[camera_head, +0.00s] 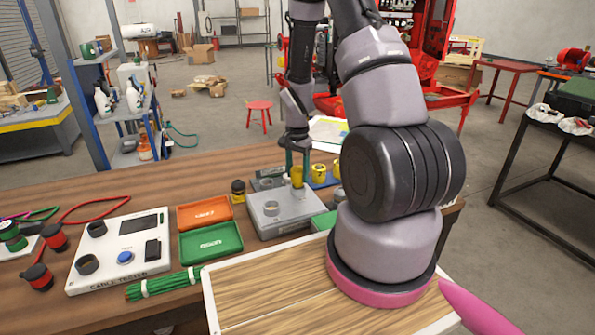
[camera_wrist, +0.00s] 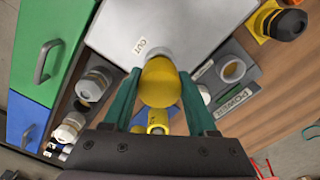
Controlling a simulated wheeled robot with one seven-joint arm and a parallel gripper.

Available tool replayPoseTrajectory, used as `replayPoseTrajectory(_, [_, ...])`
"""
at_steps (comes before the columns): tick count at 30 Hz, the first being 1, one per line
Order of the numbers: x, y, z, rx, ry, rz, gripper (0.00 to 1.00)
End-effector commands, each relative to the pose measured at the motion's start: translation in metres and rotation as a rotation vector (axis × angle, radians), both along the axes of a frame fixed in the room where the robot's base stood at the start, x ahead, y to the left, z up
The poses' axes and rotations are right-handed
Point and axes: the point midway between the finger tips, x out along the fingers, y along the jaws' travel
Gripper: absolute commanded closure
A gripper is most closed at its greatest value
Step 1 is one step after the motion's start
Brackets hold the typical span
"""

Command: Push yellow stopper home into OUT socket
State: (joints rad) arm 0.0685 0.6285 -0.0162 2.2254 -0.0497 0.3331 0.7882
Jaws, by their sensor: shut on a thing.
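The yellow stopper (camera_wrist: 161,84) is between the teal fingers of my gripper (camera_wrist: 158,100) in the wrist view. My gripper is shut on it. In the head view the stopper (camera_head: 296,174) shows below my fingers (camera_head: 297,160), over the far part of the grey box (camera_head: 283,225). The box's pale top (camera_wrist: 165,22) carries an OUT label (camera_wrist: 140,46) just beside the stopper's far end. The OUT socket is hidden by the stopper, so I cannot tell how deep the stopper sits.
A second socket (camera_head: 271,208) stands on the box's near part. Yellow cups (camera_head: 319,170) stand behind right. A black-and-yellow piece (camera_head: 238,190) stands left of the box. Orange (camera_head: 204,212) and green (camera_head: 211,242) trays and a cable tester (camera_head: 122,250) lie left.

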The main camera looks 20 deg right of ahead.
Motion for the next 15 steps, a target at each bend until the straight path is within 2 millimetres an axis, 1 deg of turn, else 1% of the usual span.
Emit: replayPoseTrajectory(15, [0.0001,-0.0001,-0.0105,0.0,0.0,0.001,1.0])
